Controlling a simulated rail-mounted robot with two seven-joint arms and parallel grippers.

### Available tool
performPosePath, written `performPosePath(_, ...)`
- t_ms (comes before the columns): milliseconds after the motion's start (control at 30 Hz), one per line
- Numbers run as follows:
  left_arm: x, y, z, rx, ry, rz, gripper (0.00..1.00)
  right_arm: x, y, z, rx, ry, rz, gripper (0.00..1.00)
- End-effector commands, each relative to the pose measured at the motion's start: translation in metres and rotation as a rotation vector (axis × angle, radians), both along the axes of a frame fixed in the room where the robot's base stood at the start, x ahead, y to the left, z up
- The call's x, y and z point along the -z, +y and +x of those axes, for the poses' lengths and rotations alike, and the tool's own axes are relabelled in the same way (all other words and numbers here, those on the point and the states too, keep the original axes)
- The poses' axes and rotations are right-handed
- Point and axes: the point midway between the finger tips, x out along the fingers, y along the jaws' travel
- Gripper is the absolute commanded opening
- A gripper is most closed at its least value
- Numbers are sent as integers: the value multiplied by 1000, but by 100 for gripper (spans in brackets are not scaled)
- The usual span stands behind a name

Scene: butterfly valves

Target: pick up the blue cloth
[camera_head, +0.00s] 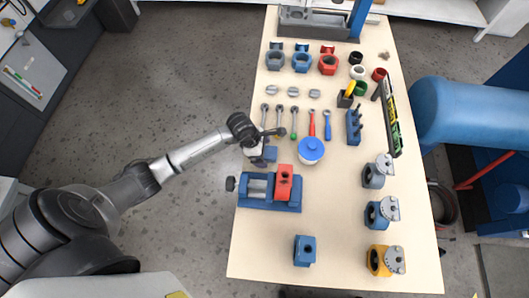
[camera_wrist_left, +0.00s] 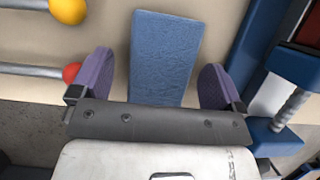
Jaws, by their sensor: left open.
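The blue cloth (camera_wrist_left: 165,45) is a folded rectangle on the tan tabletop. In the left wrist view it lies between the two purple fingers of my left gripper (camera_wrist_left: 157,68), with clear gaps on both sides. Its lower end is hidden by the gripper body. In the head view the cloth (camera_head: 270,154) shows partly beside my left gripper (camera_head: 260,152), near the table's left edge. My left gripper is open and holds nothing. I cannot tell its exact height above the cloth. My right gripper is not in view.
A blue vise with a red jaw (camera_head: 284,183) stands just below the cloth. A white jar with a blue lid (camera_head: 311,150) is to its right. Several wrenches (camera_head: 293,122) lie just above. Valves (camera_head: 380,214) line the table's right side.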

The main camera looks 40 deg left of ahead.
Motion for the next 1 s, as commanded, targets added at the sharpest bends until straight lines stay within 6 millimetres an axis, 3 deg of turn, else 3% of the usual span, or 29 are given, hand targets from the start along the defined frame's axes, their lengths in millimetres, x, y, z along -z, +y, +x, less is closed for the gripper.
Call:
performPosePath(67,0,0,0,0,0,0,94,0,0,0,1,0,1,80)
performPosePath(600,0,0,0,0,1,-1,42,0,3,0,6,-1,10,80)
performPosePath(867,-2,0,0,0,0,0,40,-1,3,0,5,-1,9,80)
performPosePath(1000,-17,1,1,1,-1,1,40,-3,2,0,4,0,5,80)
